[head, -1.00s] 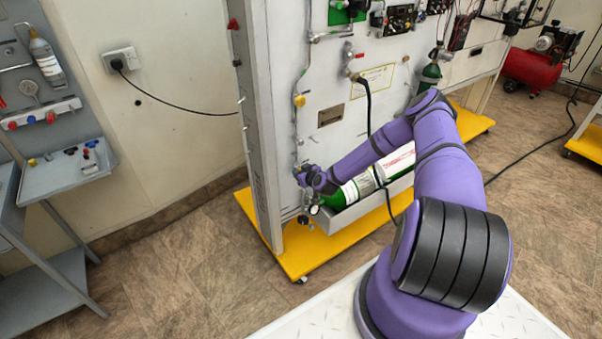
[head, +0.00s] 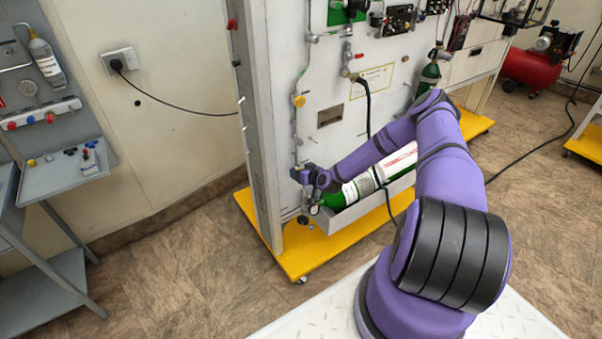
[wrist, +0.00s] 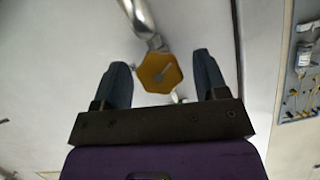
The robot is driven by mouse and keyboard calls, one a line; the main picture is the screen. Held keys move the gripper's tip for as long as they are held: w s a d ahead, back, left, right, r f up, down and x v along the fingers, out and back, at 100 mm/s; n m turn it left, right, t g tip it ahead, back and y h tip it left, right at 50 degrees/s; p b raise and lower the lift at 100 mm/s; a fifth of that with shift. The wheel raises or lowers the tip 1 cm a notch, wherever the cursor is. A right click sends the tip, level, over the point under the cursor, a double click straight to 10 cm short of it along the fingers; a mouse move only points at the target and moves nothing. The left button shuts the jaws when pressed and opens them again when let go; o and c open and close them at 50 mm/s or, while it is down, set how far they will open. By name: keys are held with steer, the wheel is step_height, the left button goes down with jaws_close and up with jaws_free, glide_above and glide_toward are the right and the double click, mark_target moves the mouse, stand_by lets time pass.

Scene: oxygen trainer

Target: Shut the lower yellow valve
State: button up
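The yellow valve (wrist: 159,73) shows in the wrist view as a hexagonal knob with a grey pointer mark, at the end of a bent metal pipe (wrist: 138,16). My gripper (wrist: 162,75) is open, with one dark finger on each side of the knob and a visible gap on both sides. In the head view my gripper (head: 299,175) is low at the left end of the panel front; the valve there is hidden behind it. A second yellow valve (head: 299,101) sits higher on the same pipe line.
A green and white cylinder (head: 355,187) lies in a tray just right of my gripper. The panel (head: 335,80) stands on a yellow wheeled base (head: 300,262). A black hose (head: 369,110) hangs down the panel. A grey trolley (head: 70,180) stands at left; floor between is clear.

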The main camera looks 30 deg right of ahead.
steer(key=v, duration=1.1)
steer(key=shift+f, duration=0.1)
